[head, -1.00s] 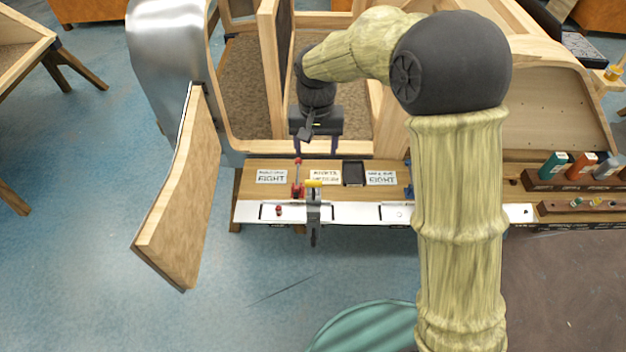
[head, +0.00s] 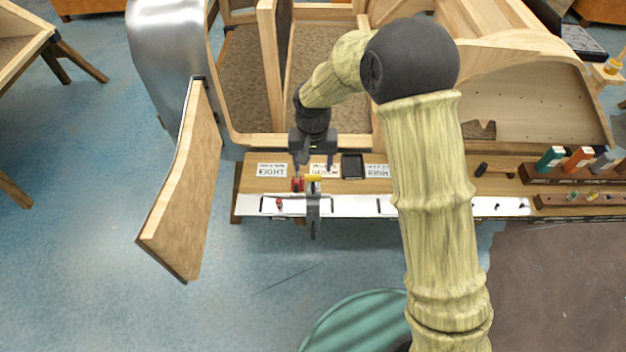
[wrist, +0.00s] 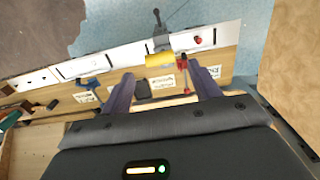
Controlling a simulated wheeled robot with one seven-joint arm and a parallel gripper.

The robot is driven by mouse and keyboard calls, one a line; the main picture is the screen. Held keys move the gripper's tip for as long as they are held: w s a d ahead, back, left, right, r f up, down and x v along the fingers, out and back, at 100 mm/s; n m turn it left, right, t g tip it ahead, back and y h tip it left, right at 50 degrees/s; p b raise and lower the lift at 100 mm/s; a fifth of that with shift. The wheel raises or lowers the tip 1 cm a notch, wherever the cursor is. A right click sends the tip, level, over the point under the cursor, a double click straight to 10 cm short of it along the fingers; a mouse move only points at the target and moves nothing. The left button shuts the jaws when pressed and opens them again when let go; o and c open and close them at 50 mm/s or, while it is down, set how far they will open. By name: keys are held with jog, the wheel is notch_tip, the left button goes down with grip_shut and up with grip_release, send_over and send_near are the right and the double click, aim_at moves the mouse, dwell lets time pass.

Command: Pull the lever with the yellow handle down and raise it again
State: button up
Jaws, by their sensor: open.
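The lever has a yellow handle (head: 313,178) and a grey body (head: 313,204) mounted at the front edge of the wooden bench. In the wrist view the yellow handle (wrist: 159,59) lies crosswise just beyond the fingertips, between their lines, with the grey body (wrist: 161,42) behind it. My gripper (head: 314,166) is open and empty, close above and behind the handle in the head view. Its two purple fingers (wrist: 162,77) are spread wide in the wrist view. I cannot tell whether any finger touches the lever.
A red clamp-like piece (head: 297,184) stands close left of the handle, near one finger in the wrist view (wrist: 183,64). A black tray (head: 352,166) and paper labels lie on the bench. A wooden door panel (head: 186,190) stands open at left. Bottles (head: 578,160) are at right.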

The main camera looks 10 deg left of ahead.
aim_at(313, 178)
notch_tip(313, 178, down, 9)
jog(key=shift+f+p, duration=0.2)
jog(key=shift+p, duration=0.95)
grip_shut()
jog(key=shift+w, duration=0.1)
jog(key=shift+b, duration=0.3)
